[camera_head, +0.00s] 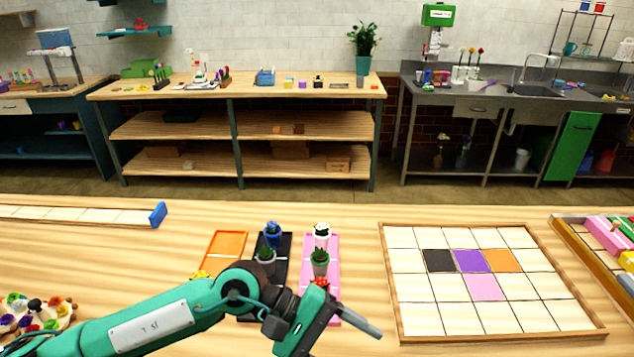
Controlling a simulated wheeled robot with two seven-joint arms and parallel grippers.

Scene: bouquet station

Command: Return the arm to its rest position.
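My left arm comes in from the left edge, low over the front of the wooden table (185,255). My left gripper (350,320) is in front of the pink tray (333,270), its tip toward the lower right. One grey finger shows clearly; the gap between the fingers is not visible. No held object can be made out. The arm hides the near parts of the orange tray (226,243), the black tray (285,240) and the pink tray. My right gripper is not in view.
A wood-framed grid board (420,322) lies to the right. Colourful flower-like pieces (30,312) are at lower left. A long strip (80,215) lies at left.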

